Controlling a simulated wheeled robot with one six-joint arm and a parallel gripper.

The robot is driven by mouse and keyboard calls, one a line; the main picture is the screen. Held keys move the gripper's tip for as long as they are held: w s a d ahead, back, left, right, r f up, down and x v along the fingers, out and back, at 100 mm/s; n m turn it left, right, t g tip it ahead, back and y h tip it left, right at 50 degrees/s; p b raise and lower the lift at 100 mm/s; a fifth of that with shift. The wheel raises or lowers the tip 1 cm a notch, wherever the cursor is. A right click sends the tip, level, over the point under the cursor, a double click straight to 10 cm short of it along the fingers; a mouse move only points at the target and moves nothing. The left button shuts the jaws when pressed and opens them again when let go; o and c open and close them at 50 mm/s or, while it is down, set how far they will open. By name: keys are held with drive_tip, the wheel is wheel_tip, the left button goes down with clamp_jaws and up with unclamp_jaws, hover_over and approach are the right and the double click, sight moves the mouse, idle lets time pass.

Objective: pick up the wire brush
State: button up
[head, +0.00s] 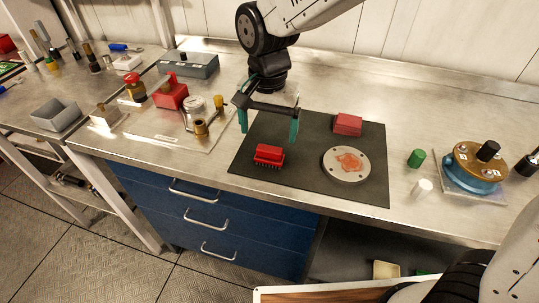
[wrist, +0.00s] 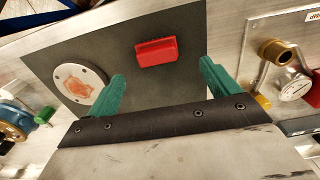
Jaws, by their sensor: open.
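The red wire brush (head: 268,155) lies on the dark mat (head: 312,175) near its front left. It also shows in the wrist view (wrist: 156,52), beyond and between my fingertips, with a bristly edge on its far side. My gripper (head: 268,130) is open, its two green fingers pointing down above the mat. In the wrist view my gripper (wrist: 163,72) is empty, and a gap separates it from the brush.
A round plate (head: 333,166) with an orange patch lies on the mat to the brush's right. A red block (head: 348,124) sits behind it. A board with a gauge and brass fittings (head: 200,127) stands left; a blue-and-brass housing (head: 477,172), a green cylinder (head: 416,158) and a white one stand right.

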sight(270, 148)
drive_tip(key=f, duration=0.6)
drive_tip(key=shift+s+d+f, duration=0.15)
drive_tip(key=shift+s+f, duration=0.1)
drive_tip(key=shift+f, duration=0.1)
drive_tip(key=c, duration=1.1)
